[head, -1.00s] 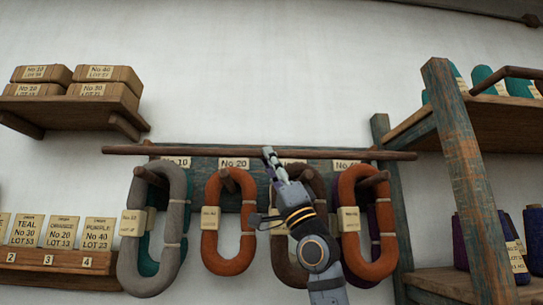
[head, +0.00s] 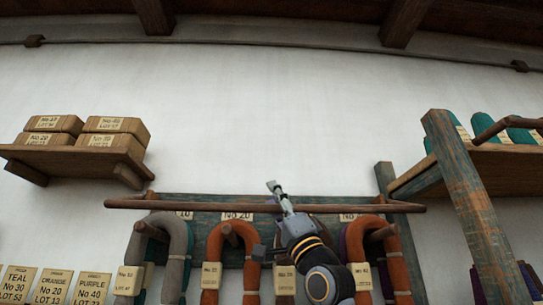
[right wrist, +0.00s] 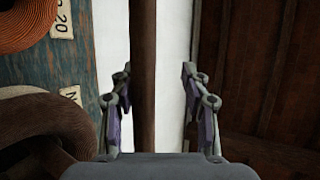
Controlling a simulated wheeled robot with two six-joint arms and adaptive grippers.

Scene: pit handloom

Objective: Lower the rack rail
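The rack rail (head: 180,205) is a long brown wooden bar. In the right wrist view the rail (right wrist: 144,75) runs upright in the picture between the two spread fingers of my right gripper (right wrist: 155,90). The fingers are open with gaps on both sides of the rail. My left gripper is not in view.
Grey (head: 174,250) and orange (head: 215,245) skeins with tags hang on pegs. A shelf with labelled boxes (head: 85,158) is at left. A blue-green post (head: 470,200) and a shelf with teal spools stand at right. The wall above the rail is clear.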

